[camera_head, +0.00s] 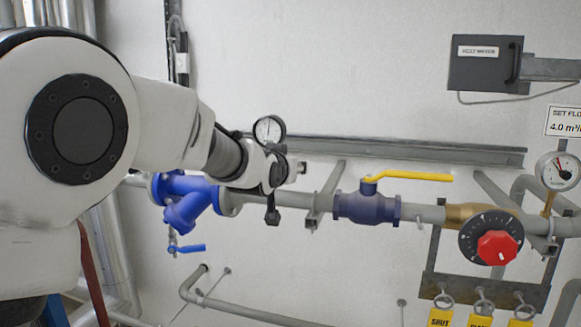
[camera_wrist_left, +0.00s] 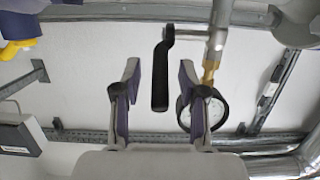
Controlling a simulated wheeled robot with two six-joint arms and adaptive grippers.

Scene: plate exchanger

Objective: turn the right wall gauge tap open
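In the left wrist view a black tap lever (camera_wrist_left: 160,75) hangs from a grey fitting beside a round gauge (camera_wrist_left: 203,112) on a brass stem. My left gripper (camera_wrist_left: 158,82) is open; the lever lies between its fingers in the picture, with gaps on both sides. I cannot tell the depth between them. In the head view my left gripper (camera_head: 280,168) is at the pipe, just below a gauge (camera_head: 269,130); the lever cannot be made out clearly there. Another gauge (camera_head: 558,172) is at the far right. My right gripper is not in view.
A blue strainer (camera_head: 185,200) is beside my left wrist. To the right are a valve with a yellow lever (camera_head: 405,175) and a red knob (camera_head: 497,247) on a black dial. A rail (camera_head: 400,150) runs along the wall. The wall above is mostly clear.

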